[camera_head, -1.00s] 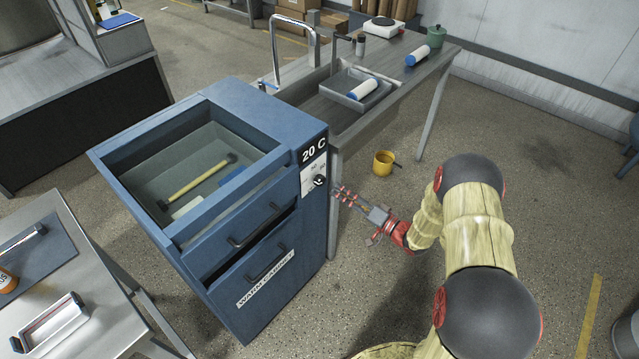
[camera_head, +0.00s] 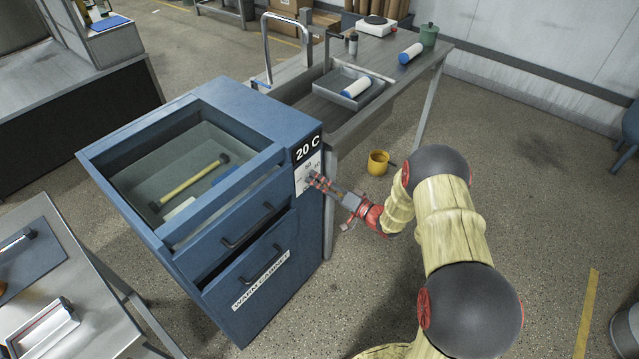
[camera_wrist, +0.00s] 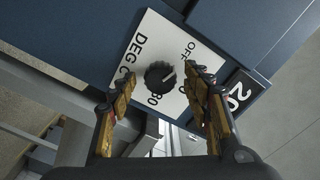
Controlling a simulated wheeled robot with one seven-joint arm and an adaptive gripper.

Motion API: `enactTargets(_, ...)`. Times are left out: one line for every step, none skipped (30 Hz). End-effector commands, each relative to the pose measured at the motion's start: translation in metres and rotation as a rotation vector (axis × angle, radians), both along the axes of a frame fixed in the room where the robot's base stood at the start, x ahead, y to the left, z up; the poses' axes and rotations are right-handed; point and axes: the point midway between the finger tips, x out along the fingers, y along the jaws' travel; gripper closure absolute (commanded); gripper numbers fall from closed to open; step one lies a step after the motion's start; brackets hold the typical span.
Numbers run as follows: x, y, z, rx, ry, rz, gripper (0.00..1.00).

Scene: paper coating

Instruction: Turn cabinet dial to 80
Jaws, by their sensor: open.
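The blue warm cabinet (camera_head: 235,265) stands left of my arm, with a black display reading "20 C" (camera_head: 308,147) at its upper right corner. Below the display is a white dial plate (camera_head: 300,183). The wrist view shows the black round dial (camera_wrist: 158,75) on the plate, with "OFF", "80" and "DEG C" printed around it. My gripper (camera_head: 318,182) is at the plate and hides the dial in the head view. In the wrist view my gripper (camera_wrist: 160,92) is open, one finger on each side of the dial. I cannot tell whether the fingers touch it.
A sink bench (camera_head: 400,85) with a tray and blue-capped bottles stands behind the cabinet. A yellow mug (camera_head: 378,162) is on the floor. A metal table (camera_head: 100,320) is at the lower left.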

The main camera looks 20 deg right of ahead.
Motion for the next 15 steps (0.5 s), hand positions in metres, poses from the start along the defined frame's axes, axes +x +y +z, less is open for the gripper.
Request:
enactTargets(-0.0001,-0.0001,0.0,0.0,0.0,0.0,0.51)
enactTargets(-0.0002,-0.0001,0.0,0.0,0.0,0.0,0.51)
enactTargets(-0.0002,-0.0001,0.0,0.0,0.0,0.0,0.53)
enactTargets(-0.0002,-0.0001,0.0,0.0,0.0,0.0,0.55)
enactTargets(-0.0002,-0.0002,0.0,0.0,0.0,0.0,0.56)
enactTargets(-0.0003,-0.0001,-0.0001,0.0,0.0,0.0,0.59)
enactTargets(-0.0003,-0.0001,-0.0001,0.0,0.0,0.0,0.6)
enactTargets(-0.0004,-0.0002,-0.0001,0.0,0.0,0.0,0.62)
enactTargets(-0.0004,-0.0002,-0.0001,0.0,0.0,0.0,0.64)
enactTargets(-0.0004,-0.0002,-0.0001,0.0,0.0,0.0,0.66)
enactTargets(-0.0004,-0.0002,-0.0001,0.0,0.0,0.0,0.68)
enactTargets(-0.0004,-0.0002,-0.0001,0.0,0.0,0.0,0.7)
enactTargets(-0.0004,-0.0002,-0.0001,0.0,0.0,0.0,0.72)
enactTargets(-0.0004,-0.0002,-0.0001,0.0,0.0,0.0,0.73)
enactTargets(-0.0004,-0.0001,-0.0002,0.0,0.0,0.0,0.76)
